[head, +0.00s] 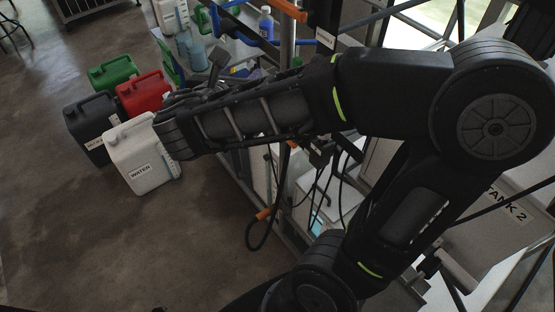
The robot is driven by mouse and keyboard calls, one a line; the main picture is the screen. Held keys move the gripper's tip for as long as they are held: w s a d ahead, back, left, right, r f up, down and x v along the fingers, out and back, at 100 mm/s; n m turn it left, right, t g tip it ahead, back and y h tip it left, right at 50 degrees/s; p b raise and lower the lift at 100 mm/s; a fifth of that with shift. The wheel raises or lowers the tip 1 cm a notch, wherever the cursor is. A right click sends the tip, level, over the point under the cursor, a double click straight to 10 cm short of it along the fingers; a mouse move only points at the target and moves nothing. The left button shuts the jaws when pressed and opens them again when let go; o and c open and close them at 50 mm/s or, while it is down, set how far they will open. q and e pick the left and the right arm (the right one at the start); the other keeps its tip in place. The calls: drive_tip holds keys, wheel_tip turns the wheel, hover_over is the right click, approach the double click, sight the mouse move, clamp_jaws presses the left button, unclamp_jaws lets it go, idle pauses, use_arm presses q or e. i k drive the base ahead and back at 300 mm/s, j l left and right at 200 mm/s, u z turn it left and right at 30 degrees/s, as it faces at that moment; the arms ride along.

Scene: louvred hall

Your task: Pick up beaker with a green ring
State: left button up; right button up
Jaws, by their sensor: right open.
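My right arm crosses the view from the right. Its gripper (232,72) is at the far end of the forearm, by the shelf with bottles, and is open. Its fingers are dark and partly hidden behind the wrist. A pale blue vessel (196,55) stands just left of and beyond the gripper. I cannot make out a green ring on it, and no beaker with a green ring can be clearly told. The arm hides part of the shelf. My left gripper is not in view.
White (145,160), black (90,128), red (143,92) and green (113,70) jerrycans stand on the floor at left. Cables hang below the arm. The floor at lower left is clear.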

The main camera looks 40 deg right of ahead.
sight(197, 55)
drive_tip(key=i+j+z, duration=0.1)
drive_tip(key=i+j, duration=0.15)
drive_tip(key=i, duration=0.25)
drive_tip(key=i+j, duration=0.25)
drive_tip(key=i, duration=0.2)
drive_tip(key=z, duration=0.05)
